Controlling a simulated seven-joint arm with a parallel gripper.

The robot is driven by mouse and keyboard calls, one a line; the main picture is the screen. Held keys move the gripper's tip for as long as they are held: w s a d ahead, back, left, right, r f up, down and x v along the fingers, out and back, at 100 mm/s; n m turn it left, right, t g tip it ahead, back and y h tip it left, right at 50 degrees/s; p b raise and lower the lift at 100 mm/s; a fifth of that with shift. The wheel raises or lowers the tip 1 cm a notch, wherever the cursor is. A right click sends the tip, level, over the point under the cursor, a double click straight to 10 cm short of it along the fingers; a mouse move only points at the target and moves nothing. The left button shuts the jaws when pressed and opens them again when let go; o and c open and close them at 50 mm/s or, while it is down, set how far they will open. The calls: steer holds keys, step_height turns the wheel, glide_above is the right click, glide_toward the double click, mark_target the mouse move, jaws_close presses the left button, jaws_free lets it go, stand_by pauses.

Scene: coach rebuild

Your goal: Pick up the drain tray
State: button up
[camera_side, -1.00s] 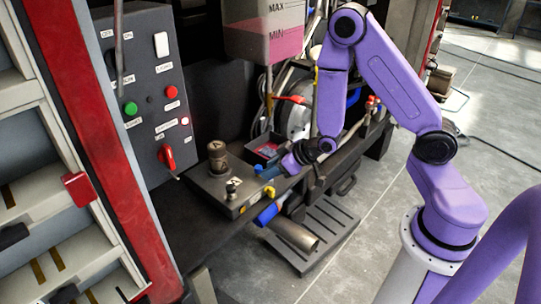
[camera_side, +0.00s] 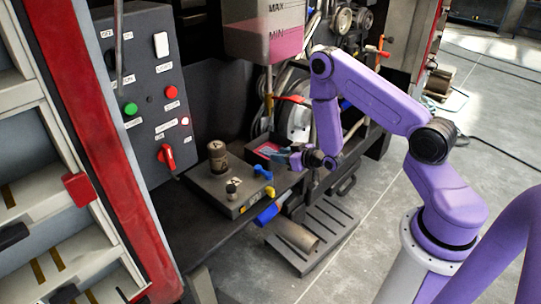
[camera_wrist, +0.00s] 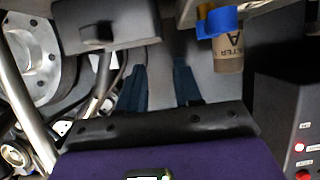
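A dark slatted tray (camera_side: 325,222), which looks like the drain tray, lies on the floor below the bench, with a metal cylinder (camera_side: 296,235) at its left side. Part of it is hidden behind the cylinder and the bench edge. My gripper (camera_side: 278,157) is above the bench, well above and to the left of the slatted tray, beside a small dark box with a red inside (camera_side: 267,150). In the wrist view my gripper (camera_wrist: 160,70) has its two dark blue fingers apart, with nothing visible between them. I cannot make out the slatted tray in the wrist view.
A control panel (camera_side: 145,95) stands at left. Floor right of the tray is clear.

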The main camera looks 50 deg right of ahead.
steer(key=x, duration=0.6)
steer(key=shift+w+f, duration=0.2)
steer(key=shift+w, duration=0.1)
steer(key=shift+a+f+x, duration=0.1)
steer(key=shift+f+x, duration=0.05)
steer(key=shift+x, duration=1.15)
steer(key=shift+a+f+x, duration=0.1)
steer(key=shift+f+x, duration=0.05)
steer(key=shift+x, duration=1.15)
steer(key=shift+s, duration=0.15)
jaws_close()
steer(key=shift+r, duration=0.15)
